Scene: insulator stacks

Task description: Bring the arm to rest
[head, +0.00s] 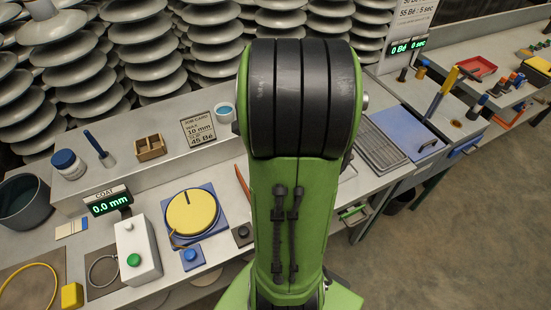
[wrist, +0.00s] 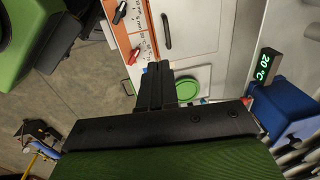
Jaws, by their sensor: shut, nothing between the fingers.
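My green arm with its black banded joint stands upright in the middle of the head view and hides part of the bench behind it. My gripper (wrist: 154,72) shows in the wrist view as two black fingers pressed together, with nothing between them. The fingers are in front of a white cabinet (wrist: 195,30) and touch nothing that I can see. My gripper is not visible in the head view.
The bench carries a yellow disc (head: 192,212), a white box (head: 138,250), a job card (head: 198,130) and a dark bucket (head: 24,202). Insulator stacks (head: 75,70) stand behind. A blue box (wrist: 283,108) is right in the wrist view. Floor (head: 460,230) at right is clear.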

